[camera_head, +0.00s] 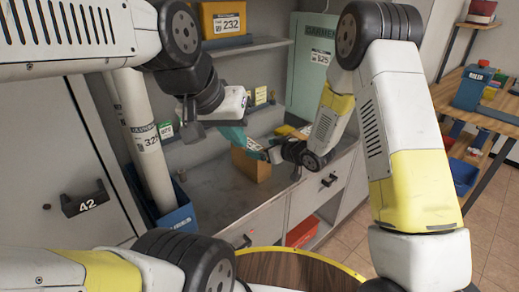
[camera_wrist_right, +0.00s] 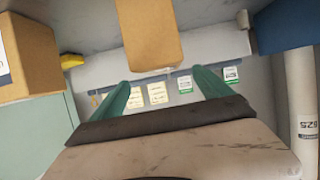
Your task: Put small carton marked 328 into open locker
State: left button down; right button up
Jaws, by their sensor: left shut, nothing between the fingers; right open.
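A plain brown carton (camera_head: 250,165) stands on the grey counter (camera_head: 205,190) in the head view; I cannot read 328 on it. In the right wrist view a brown carton (camera_wrist_right: 150,35) sits ahead of and between the fingers, apart from them. My right gripper (camera_head: 244,141) has teal fingers and is beside the carton's top; it is open and empty in the right wrist view (camera_wrist_right: 160,78). My left gripper (camera_head: 208,122) is shut and empty above the counter, left of the carton; its fingers are partly hidden. I cannot make out an open locker door.
A yellow carton marked 232 (camera_head: 222,20) stands on the shelf. A teal box (camera_head: 305,85) stands at the back. A white tube (camera_head: 143,140) rises from a blue bin (camera_head: 176,215). A grey door has a handle marked 42 (camera_head: 86,202). A red tray (camera_head: 302,231) sits below the counter.

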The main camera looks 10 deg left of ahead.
aim_at(251, 145)
jog(key=x, duration=0.8)
jog(key=shift+r, duration=0.1)
jog(key=shift+c, duration=0.4)
jog(key=c, duration=1.8)
jog(key=shift+r, duration=0.1)
grip_shut()
